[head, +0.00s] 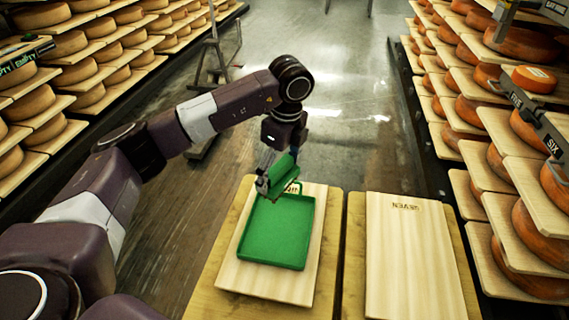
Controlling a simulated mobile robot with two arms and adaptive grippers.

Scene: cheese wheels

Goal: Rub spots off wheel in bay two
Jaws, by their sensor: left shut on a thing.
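My left gripper (277,181) is above the far edge of a green tray (277,238). It is shut on a tilted green block (284,170), which partly hides the fingers. I cannot tell whether the block touches the tray. The shallow tray looks empty and has a small loop handle at its far edge. It lies on a pale wooden board (258,284) whose lettering is partly covered. Orange-rinded cheese wheels (522,44) fill the right rack, but no bay two label is readable and no spots can be made out. My right gripper is not in view.
A bare board marked SEVEN (408,262) lies right of the tray. The right rack (488,118) carries a SIX label. The left rack (48,140) holds paler wheels and EMPTY tags.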

